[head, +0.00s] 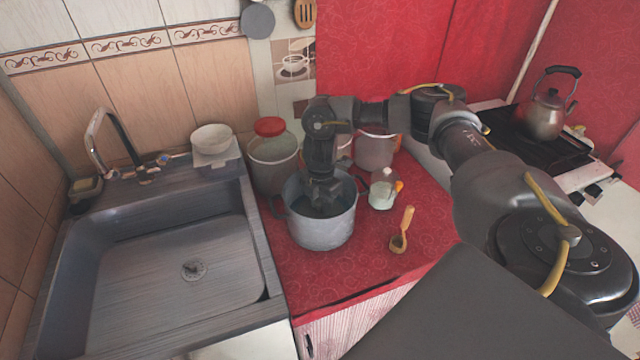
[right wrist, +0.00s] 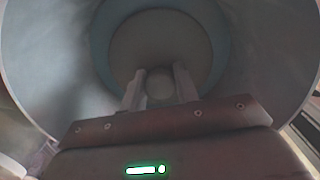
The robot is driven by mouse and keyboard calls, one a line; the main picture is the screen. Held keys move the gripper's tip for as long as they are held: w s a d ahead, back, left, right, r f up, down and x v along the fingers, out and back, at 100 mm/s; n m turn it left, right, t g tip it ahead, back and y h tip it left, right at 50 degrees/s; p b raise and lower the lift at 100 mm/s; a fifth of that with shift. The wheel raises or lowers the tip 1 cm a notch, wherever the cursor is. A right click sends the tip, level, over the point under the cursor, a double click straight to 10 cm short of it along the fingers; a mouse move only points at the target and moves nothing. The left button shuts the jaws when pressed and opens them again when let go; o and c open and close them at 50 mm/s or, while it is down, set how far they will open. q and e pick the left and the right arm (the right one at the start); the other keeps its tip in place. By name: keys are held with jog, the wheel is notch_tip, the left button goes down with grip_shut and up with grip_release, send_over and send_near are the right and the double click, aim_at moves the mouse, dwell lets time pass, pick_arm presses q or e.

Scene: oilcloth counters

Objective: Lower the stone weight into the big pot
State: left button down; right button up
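The big pot (head: 322,232) is a grey metal pot with side handles, standing upright on the red counter right of the sink. My right gripper (head: 322,208) reaches straight down into it, its fingertips hidden by the pot's wall in the head view. In the right wrist view, the stone weight (right wrist: 160,42) is a round grey-brown disc with a pale knob, inside the pot's round wall (right wrist: 235,45). The right gripper (right wrist: 160,80) has its fingers on both sides of the knob, which fills the gap. I cannot tell whether the disc touches the pot's bottom. My left gripper is out of view.
A red-lidded jar (head: 272,165) stands close behind the pot. A small pale jug (head: 382,192) and a wooden ladle (head: 402,232) are on its right. The sink (head: 180,265) lies left, a kettle (head: 547,112) on the stove far right. The counter's front is clear.

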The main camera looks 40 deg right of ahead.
aim_at(320, 201)
jog(key=o, duration=0.6)
jog(key=shift+c, duration=0.2)
jog(key=shift+r, duration=0.1)
jog(key=shift+r, duration=0.35)
notch_tip(320, 201, up, 10)
jog(key=p, duration=0.1)
